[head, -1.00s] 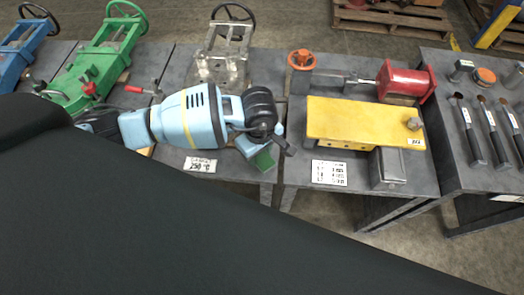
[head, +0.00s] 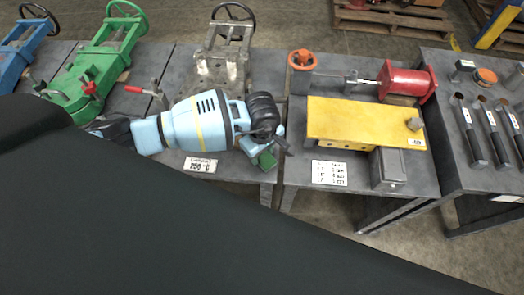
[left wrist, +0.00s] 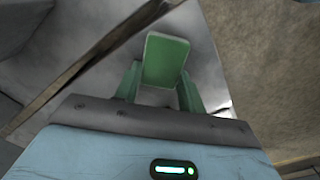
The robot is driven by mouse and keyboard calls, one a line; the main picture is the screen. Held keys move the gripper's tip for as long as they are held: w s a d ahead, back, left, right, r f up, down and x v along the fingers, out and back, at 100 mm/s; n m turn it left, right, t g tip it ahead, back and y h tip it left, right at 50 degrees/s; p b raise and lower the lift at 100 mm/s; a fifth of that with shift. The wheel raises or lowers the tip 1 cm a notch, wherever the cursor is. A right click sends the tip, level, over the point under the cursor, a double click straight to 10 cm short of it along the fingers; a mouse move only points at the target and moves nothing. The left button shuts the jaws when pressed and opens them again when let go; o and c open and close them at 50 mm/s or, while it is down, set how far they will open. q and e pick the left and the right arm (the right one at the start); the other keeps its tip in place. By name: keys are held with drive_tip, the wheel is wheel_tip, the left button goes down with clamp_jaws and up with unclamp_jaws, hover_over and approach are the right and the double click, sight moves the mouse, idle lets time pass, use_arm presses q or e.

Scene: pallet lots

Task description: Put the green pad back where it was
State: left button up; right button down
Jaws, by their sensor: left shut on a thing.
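The green pad (head: 266,160) is at the tip of my left gripper (head: 272,148), over the front right corner of the middle grey table in the head view. In the left wrist view the pad (left wrist: 165,60) is a flat green block between the two green fingers of my left gripper (left wrist: 161,88), which is shut on it. A grey surface lies behind the pad there; I cannot tell whether the pad touches it. My right gripper is not in view.
A white label (head: 200,165) lies on the table's front edge, left of the pad. A yellow plate (head: 350,120) and a red cylinder (head: 405,82) stand on the table to the right. A grey vise (head: 225,65) stands behind my gripper. A gap separates the two tables.

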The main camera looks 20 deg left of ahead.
sight(262, 155)
use_arm(q)
drive_tip(key=shift+f, duration=0.2)
drive_tip(key=o, duration=0.9)
drive_tip(key=shift+o, duration=0.2)
drive_tip(key=shift+r, duration=0.1)
drive_tip(key=shift+r, duration=0.25)
wheel_tip(262, 155, up, 12)
drive_tip(key=p, duration=0.1)
drive_tip(key=shift+f, duration=0.15)
